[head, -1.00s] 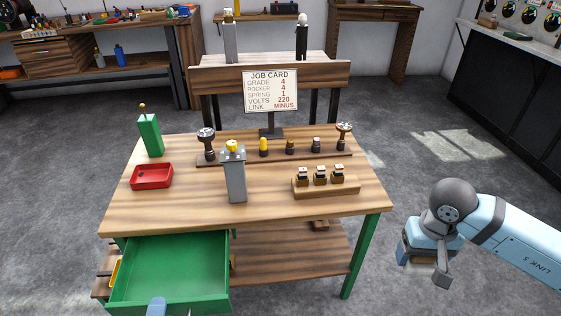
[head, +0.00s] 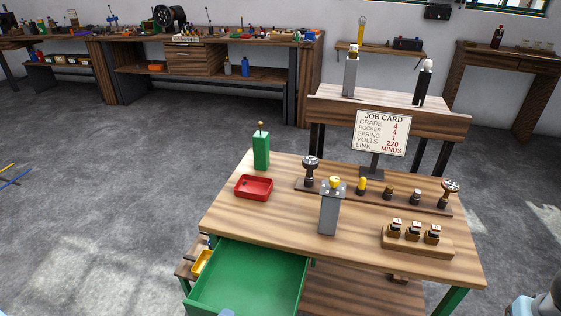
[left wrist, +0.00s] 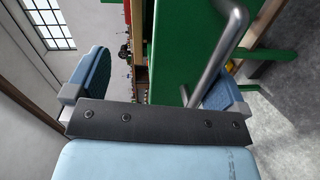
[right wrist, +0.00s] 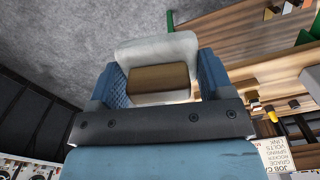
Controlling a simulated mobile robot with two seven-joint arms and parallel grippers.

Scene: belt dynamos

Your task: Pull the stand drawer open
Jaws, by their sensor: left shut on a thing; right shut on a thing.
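The stand drawer (head: 250,277) is a green open-topped box, pulled out from under the wooden stand top (head: 255,215). Its inside looks empty. In the left wrist view the drawer's green front (left wrist: 180,45) fills the middle, with a grey bar handle (left wrist: 217,60) on it. My right gripper (right wrist: 160,88) is shut on a pale block with a wooden face (right wrist: 158,77).
On the stand are a red tray (head: 254,187), a green post (head: 261,151), a grey post (head: 329,210) and a wooden block with small parts (head: 418,243). A job card (head: 381,133) stands behind. Yellow bin (head: 202,262) sits left of the drawer.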

